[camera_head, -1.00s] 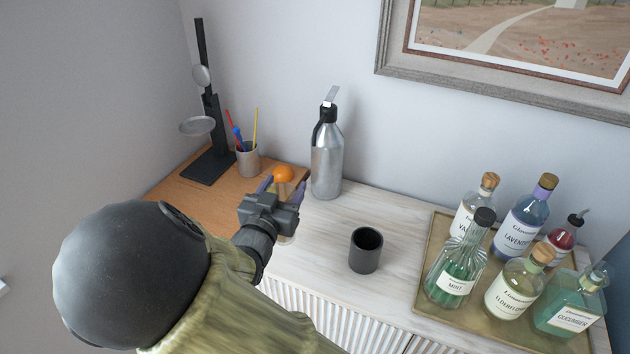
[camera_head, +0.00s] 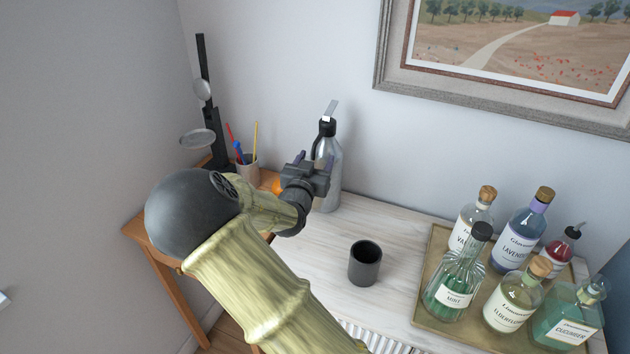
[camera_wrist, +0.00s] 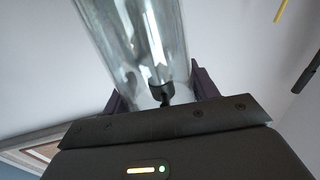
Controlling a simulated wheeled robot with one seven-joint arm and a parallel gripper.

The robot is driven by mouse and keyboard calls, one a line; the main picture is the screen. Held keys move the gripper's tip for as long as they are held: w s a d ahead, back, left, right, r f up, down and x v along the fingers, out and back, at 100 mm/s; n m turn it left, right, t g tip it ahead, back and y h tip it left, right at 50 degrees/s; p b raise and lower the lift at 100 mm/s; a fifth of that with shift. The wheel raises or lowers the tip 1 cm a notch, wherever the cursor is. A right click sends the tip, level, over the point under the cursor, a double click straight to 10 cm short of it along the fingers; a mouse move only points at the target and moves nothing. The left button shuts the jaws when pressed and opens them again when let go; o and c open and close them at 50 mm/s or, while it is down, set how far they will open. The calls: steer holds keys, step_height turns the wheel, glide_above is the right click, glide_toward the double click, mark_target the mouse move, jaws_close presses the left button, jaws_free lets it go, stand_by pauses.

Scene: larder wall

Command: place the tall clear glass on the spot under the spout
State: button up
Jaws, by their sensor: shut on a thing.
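The tall clear glass (camera_wrist: 135,40) fills the upper middle of the wrist view, between the two dark purple fingers of my gripper (camera_wrist: 158,92). My gripper is shut on it. In the head view my gripper (camera_head: 311,160) is in front of the silver soda bottle (camera_head: 329,180) and hides part of it; the glass cannot be made out there. The bottle stands at the back of the pale counter, with a black head and a light lever on top. The spot under a spout cannot be made out.
A black cup (camera_head: 365,265) stands mid-counter. A brass tray (camera_head: 430,270) with several bottles is at right. At back left are a black stand (camera_head: 212,135) with round plates, a pencil cup (camera_head: 247,168) and an orange fruit (camera_head: 277,185), partly hidden. Counter right of the soda bottle is clear.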

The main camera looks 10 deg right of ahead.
steer(key=shift+s+a+f, duration=0.1)
steer(key=shift+f, duration=1.4)
step_height(320, 180, down, 3)
steer(key=shift+r+p, duration=0.1)
steer(key=shift+p, duration=0.25)
steer(key=shift+f, duration=0.45)
steer(key=shift+f, duration=0.15)
steer(key=o, duration=1.6)
steer(key=b+v, duration=0.1)
steer(key=v, duration=1)
steer(key=shift+s, duration=0.35)
